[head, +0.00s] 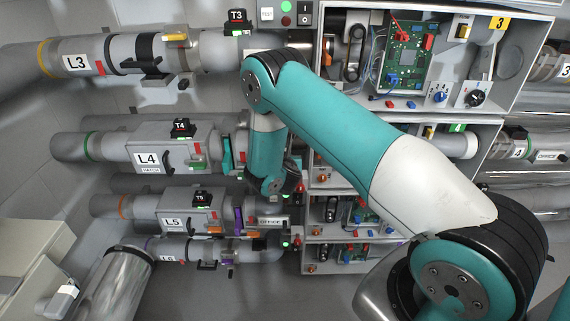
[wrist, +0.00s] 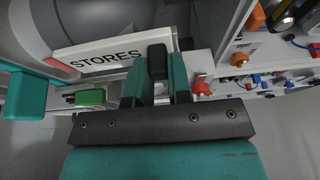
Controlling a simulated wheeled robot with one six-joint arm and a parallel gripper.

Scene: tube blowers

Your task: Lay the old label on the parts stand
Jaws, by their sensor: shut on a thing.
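In the wrist view, a white plate reading STORES (wrist: 100,57), seemingly the old label, lies across the upper left, just beyond my fingers. My gripper (wrist: 156,78) has two teal fingers closed around a black block (wrist: 157,62), which looks like the plate's grip tab. The plate sits in front of a grey pipe; I cannot tell whether it touches it. In the head view my arm reaches to the right end of the L4 pipe, and my fingers and the plate are hidden behind it. No parts stand is clearly identifiable; a pale box-like stand (head: 28,248) is at lower left.
A teal lever (head: 226,155) stands close left of my wrist and also shows in the wrist view (wrist: 25,96). Pipes L3 (head: 76,62), L4 (head: 147,159) and L5 (head: 173,222) run along the left. Open control boxes (head: 313,180) stand close on the right. Floor shows below.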

